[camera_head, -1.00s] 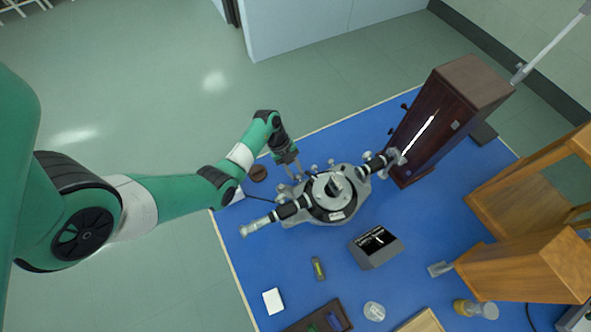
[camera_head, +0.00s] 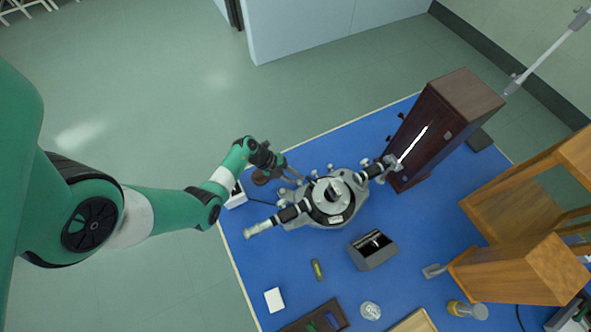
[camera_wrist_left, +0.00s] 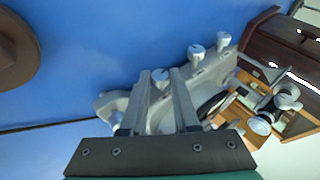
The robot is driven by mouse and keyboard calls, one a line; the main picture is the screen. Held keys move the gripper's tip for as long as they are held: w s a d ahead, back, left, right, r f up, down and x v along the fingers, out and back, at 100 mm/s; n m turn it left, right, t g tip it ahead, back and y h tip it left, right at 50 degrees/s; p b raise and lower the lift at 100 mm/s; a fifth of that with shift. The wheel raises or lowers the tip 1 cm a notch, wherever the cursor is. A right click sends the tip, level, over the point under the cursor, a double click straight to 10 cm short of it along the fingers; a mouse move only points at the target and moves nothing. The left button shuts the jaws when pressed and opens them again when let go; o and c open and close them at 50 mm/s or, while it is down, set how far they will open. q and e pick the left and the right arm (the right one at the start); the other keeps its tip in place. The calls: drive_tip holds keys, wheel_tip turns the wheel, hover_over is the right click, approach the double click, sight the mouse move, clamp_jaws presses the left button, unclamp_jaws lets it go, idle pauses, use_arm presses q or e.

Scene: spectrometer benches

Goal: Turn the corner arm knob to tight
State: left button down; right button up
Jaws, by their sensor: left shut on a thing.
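The spectrometer (camera_head: 332,213), grey metal with black-and-silver tubes and a round central table, stands on the blue bench mat. Several small silver knobs line its far side. My left gripper (camera_head: 296,179) is at the instrument's far-left corner. In the left wrist view its two fingers (camera_wrist_left: 168,88) are close together around a pale knob (camera_wrist_left: 160,77) at that corner, which is partly hidden by them. Two other knobs, a middle one (camera_wrist_left: 196,53) and a farther one (camera_wrist_left: 222,41), stand clear of the fingers. My right gripper is not in view.
A dark wooden box with a bright slit (camera_head: 436,125) stands beyond the right tube. A brown round disc (camera_head: 261,177) and a white block (camera_head: 236,196) lie near my left wrist. A grey box (camera_head: 373,250) and wooden stands (camera_head: 525,270) are nearer.

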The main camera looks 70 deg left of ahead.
use_arm(q)
drive_tip(key=shift+s+f+t, duration=0.15)
drive_tip(key=shift+t, duration=0.75)
drive_tip(key=c, duration=0.7)
unclamp_jaws()
drive_tip(key=shift+o, duration=0.2)
drive_tip(key=shift+s+a+r, duration=0.1)
drive_tip(key=shift+s+r, duration=0.15)
drive_tip(key=shift+r, duration=0.1)
drive_tip(key=p+v, duration=0.3)
drive_tip(key=v, duration=0.7)
drive_tip(key=shift+s+p, duration=0.3)
drive_tip(key=shift+s, duration=0.1)
